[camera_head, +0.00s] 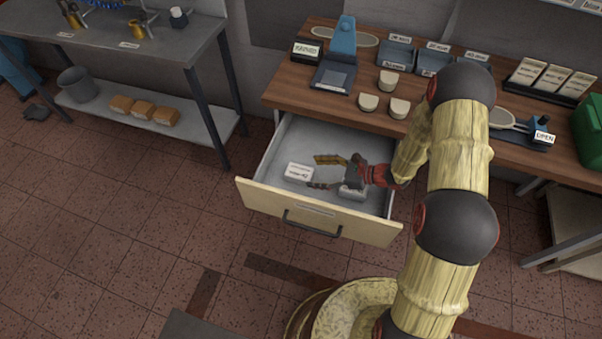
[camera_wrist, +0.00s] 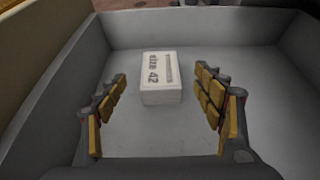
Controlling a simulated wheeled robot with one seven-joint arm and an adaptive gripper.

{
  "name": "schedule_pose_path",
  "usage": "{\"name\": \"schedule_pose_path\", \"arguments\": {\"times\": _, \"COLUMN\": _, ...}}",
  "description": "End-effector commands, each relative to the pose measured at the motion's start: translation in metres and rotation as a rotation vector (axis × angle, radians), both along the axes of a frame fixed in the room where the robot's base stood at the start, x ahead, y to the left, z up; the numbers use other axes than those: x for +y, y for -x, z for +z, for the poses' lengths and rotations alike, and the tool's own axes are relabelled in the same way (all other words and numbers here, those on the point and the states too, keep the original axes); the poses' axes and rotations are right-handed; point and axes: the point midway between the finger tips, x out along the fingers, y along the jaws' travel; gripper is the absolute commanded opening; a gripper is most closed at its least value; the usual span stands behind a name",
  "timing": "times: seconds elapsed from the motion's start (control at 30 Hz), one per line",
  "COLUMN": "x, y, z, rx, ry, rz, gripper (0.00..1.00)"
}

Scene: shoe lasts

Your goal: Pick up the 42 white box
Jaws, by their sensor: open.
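A white box (camera_wrist: 160,78) labelled "size 42" lies on the floor of the open drawer (camera_head: 317,208). In the head view the white box (camera_head: 299,173) is at the left of the drawer. My gripper (camera_head: 318,173) is inside the drawer, to the right of the box. In the wrist view my gripper (camera_wrist: 161,112) is open and empty, with its yellow-padded fingers wide apart. The box lies between and a little beyond the fingers, apart from both. A second pale box (camera_head: 353,192) is partly hidden under my gripper in the head view.
The drawer walls stand close around my gripper. The wooden worktop (camera_head: 290,84) above holds a blue stand (camera_head: 342,40), several pale blocks, and labelled trays. A grey metal table (camera_head: 180,45) stands at the left. The tiled floor in front of the drawer is mostly clear.

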Motion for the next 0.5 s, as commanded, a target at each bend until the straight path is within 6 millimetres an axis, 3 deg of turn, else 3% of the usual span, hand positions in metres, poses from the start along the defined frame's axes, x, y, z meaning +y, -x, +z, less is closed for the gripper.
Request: {"name": "schedule_pose_path", "arguments": {"times": 0.5, "x": 0.043, "y": -0.015, "z": -0.031, "rx": 0.000, "ry": 0.001, "rz": 0.005, "gripper": 0.68}}
